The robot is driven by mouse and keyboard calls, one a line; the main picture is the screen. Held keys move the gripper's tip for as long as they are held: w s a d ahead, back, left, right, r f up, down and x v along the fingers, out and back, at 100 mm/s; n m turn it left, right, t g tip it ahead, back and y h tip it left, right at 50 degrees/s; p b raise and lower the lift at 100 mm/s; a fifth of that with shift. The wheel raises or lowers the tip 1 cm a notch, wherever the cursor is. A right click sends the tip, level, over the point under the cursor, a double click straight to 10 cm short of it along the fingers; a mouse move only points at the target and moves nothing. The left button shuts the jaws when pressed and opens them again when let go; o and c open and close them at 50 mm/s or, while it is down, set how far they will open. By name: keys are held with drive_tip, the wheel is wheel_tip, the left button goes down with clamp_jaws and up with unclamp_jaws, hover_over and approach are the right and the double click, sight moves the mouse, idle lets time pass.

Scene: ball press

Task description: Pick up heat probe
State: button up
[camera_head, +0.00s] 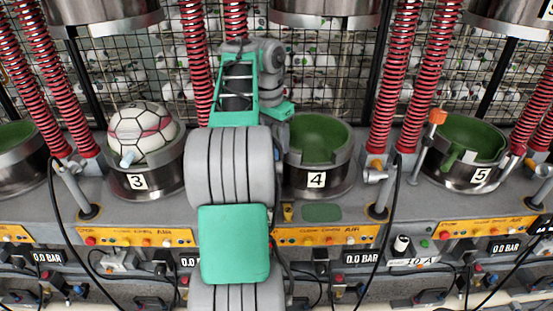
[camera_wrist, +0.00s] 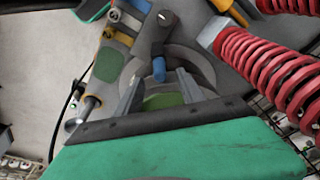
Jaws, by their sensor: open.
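No part is clearly marked as the heat probe. An upright rod with an orange top (camera_head: 437,117) stands at the left edge of the station 5 cup (camera_head: 465,178); I cannot tell if it is the probe. In the wrist view, my gripper (camera_wrist: 158,86) has two grey fingers spread apart with nothing held. A short blue cylinder (camera_wrist: 159,69) shows between and beyond the fingertips, near a grey block, with a green surface (camera_wrist: 163,101) below it. I cannot tell whether the fingers touch anything. In the head view my fingers are hidden behind my arm, left of the station 4 cup (camera_head: 316,180).
A white ball (camera_head: 143,131) sits in the station 3 cup (camera_head: 140,181). Red springs (camera_head: 389,85), also at right in the wrist view (camera_wrist: 262,62), and metal posts (camera_head: 376,195) crowd the stations. Black cables hang over the orange panels (camera_head: 325,235). Cup 4 holds no ball.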

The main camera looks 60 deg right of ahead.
sight(277, 162)
wheel_tip(277, 162, down, 6)
drive_tip(key=b, duration=0.3)
drive_tip(key=shift+d+r, duration=0.15)
drive_tip(key=shift+r, duration=0.1)
drive_tip(key=shift+c, duration=0.3)
clamp_jaws()
